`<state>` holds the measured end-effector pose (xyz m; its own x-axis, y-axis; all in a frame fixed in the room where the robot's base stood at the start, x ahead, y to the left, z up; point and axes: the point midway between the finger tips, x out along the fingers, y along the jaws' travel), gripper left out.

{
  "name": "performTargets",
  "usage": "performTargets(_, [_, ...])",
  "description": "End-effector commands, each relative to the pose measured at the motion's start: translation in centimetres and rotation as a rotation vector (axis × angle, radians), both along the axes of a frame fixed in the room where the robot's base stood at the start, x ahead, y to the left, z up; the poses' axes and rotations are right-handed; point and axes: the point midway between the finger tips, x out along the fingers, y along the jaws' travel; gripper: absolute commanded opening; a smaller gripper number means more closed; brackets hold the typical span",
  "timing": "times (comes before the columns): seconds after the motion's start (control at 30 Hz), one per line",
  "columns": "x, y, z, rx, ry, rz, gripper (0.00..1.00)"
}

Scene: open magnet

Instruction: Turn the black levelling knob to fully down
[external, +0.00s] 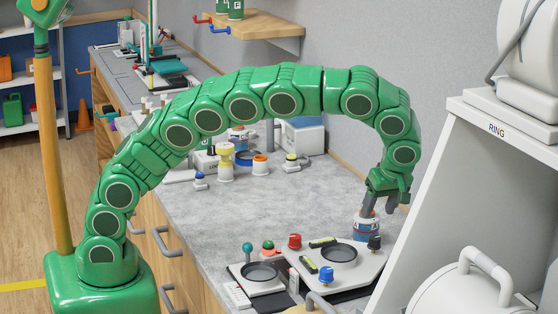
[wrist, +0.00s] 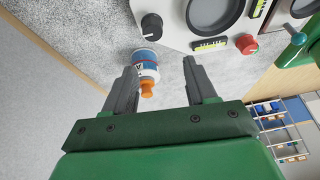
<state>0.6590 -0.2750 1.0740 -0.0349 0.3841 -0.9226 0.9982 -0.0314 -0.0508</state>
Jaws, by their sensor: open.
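The black levelling knob (external: 375,243) stands at the right corner of a white levelling plate (external: 300,262). In the wrist view the black knob (wrist: 151,26) is at the top, beyond my fingertips and slightly left of the midpoint between them. My gripper (external: 379,211) points down above the counter, behind the knob in the external view. In the wrist view my gripper (wrist: 160,66) is open, its two grey fingers wide apart with nothing clamped. The knob appears clear of both fingers.
A white and blue bottle (external: 366,229) with an orange cap stands beside the plate, close to my left finger in the wrist view (wrist: 146,72). The plate also carries a red knob (external: 295,241), a blue knob (external: 326,275), bubble levels and a round dish (external: 339,254).

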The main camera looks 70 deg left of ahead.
Motion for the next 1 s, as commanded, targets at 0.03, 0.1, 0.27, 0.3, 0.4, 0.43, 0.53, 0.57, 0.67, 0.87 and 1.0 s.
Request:
performTargets(0.03, [0.2,-0.8,-0.4,-0.001,-0.009,0.008,0.56])
performTargets(0.1, [0.4,-1.6,-0.7,-0.002,-0.019,0.022,0.56])
performTargets(0.27, [0.4,-2.3,-1.2,-0.001,-0.026,0.036,0.56])
performTargets(0.3, [0.4,-2.3,-1.3,-0.001,-0.026,0.037,0.56])
performTargets(0.4, [0.4,-2.2,-1.5,0.000,-0.026,0.038,0.56])
performTargets(0.43, [0.4,-2.1,-1.6,0.000,-0.026,0.038,0.56])
performTargets(0.53, [0.3,-1.9,-2.2,0.001,-0.023,0.038,0.56])
performTargets(0.57, [0.3,-1.7,-2.4,0.002,-0.023,0.038,0.56])
performTargets(0.67, [0.3,-1.4,-3.3,0.001,-0.024,0.038,0.56])
performTargets(0.87, [0.2,-0.4,-5.6,0.001,-0.024,0.038,0.56])
performTargets(1.0, [0.2,0.2,-7.1,0.001,-0.023,0.038,0.56])
